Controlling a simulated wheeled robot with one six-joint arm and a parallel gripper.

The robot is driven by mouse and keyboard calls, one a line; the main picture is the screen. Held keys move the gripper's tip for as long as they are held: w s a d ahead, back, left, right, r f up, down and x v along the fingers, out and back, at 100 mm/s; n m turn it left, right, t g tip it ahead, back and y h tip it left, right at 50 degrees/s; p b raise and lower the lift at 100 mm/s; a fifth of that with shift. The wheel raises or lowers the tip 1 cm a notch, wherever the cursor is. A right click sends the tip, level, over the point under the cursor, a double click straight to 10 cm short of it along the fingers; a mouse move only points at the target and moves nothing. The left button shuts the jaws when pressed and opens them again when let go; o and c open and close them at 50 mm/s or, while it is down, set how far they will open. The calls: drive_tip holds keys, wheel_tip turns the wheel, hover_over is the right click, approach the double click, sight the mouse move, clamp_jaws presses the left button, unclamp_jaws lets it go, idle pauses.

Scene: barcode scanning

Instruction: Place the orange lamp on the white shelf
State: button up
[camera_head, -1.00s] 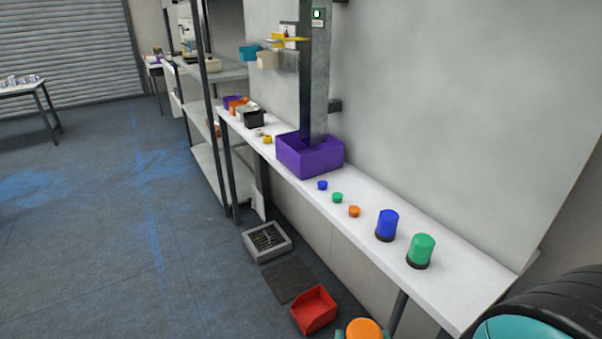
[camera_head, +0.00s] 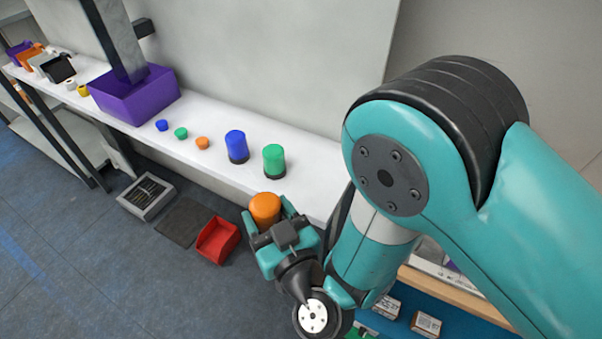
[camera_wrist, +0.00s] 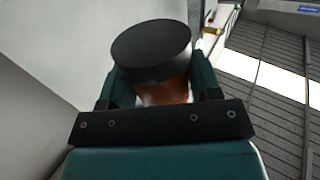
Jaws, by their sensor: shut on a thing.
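The orange lamp (camera_head: 265,207) is held between the fingers of my gripper (camera_head: 272,220). In the head view it is in front of the white shelf's near edge. In the wrist view the lamp's black round base (camera_wrist: 152,47) faces the camera, with part of its orange body (camera_wrist: 163,93) below it, between the teal fingers of my gripper (camera_wrist: 160,92). The white shelf (camera_head: 310,187) runs along the wall.
A purple bin (camera_head: 140,95) stands farther left. A red bin (camera_head: 219,240) and a grey tray (camera_head: 146,196) are on the floor. The shelf right of the green lamp is clear.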

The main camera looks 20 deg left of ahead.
drive_tip(key=w+b, duration=0.1)
drive_tip(key=w, duration=0.3)
drive_tip(key=w+f+b, duration=0.1)
drive_tip(key=w+b, duration=0.1)
drive_tip(key=w, duration=0.3)
drive_tip(key=w+d+f+b, duration=0.1)
drive_tip(key=w, duration=0.3)
drive_tip(key=shift+w+f, duration=0.1)
drive_tip(key=shift+w, duration=0.15)
wheel_tip(320, 180, down, 5)
drive_tip(key=b, duration=0.2)
drive_tip(key=shift+s+b, duration=0.1)
drive_tip(key=shift+b, duration=0.3)
drive_tip(key=shift+w, duration=0.45)
